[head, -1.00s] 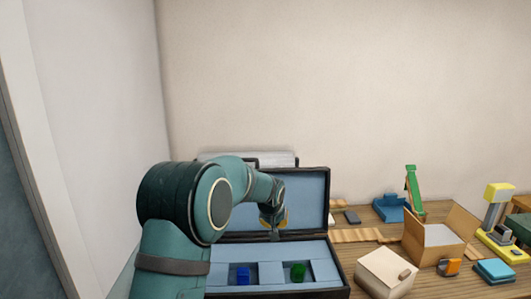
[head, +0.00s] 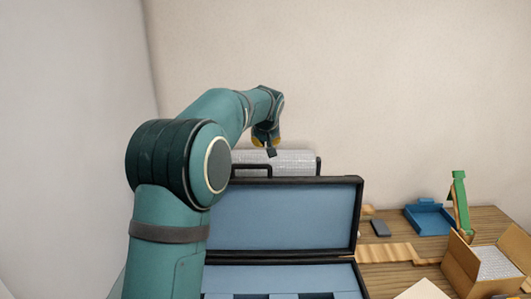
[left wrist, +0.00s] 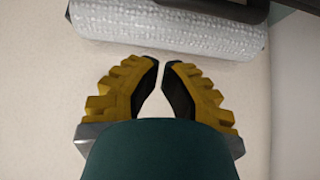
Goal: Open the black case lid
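The black case lid (head: 285,215) stands open and roughly upright, its blue lining facing me in the head view. The case base (head: 300,260) lies in front of it, with blue lining and dark recesses cut off by the bottom edge. My left gripper (head: 271,152) hangs above the lid's top edge, apart from it as far as I can see. In the left wrist view its yellow-backed fingers (left wrist: 160,65) come nearly together at the tips, with only a narrow empty gap. My right gripper is in neither view.
A silver-grey textured roll (head: 290,160) lies behind the lid and shows under my left gripper in the left wrist view (left wrist: 170,28). A cardboard box (head: 490,265), a blue tray (head: 428,220) and a green stand (head: 460,205) are to the right. A wall is behind.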

